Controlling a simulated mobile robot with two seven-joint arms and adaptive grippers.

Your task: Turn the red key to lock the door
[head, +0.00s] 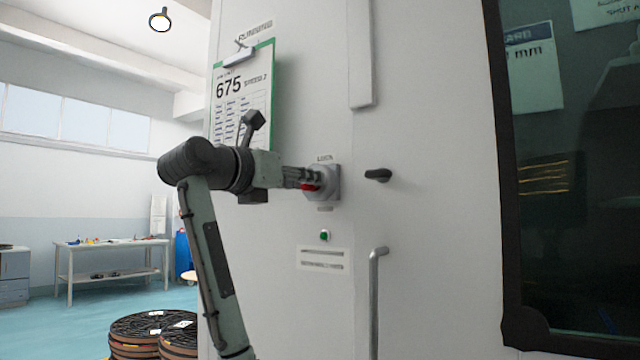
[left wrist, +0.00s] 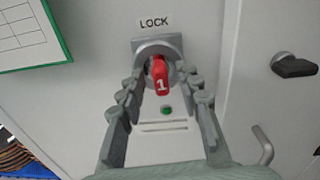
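The red key (left wrist: 160,80), marked with a 1, sits in the round grey lock (left wrist: 158,48) under a LOCK label. In the head view, a bit of the red key (head: 309,187) shows beside the grey lock plate (head: 333,180). My left gripper (head: 302,179) reaches the lock from the left. In the left wrist view its fingers (left wrist: 163,83) stand open, one on each side of the key, with gaps between them and the key. The white door (head: 430,230) appears closed. My right gripper is not in view.
A black handle (head: 378,175) is right of the lock. A green button (head: 324,236) is below it, and a vertical grey bar handle (head: 374,305) is lower right. A green clipboard (head: 270,110) hangs upper left. Black-and-copper spools (head: 145,330) stand on the floor.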

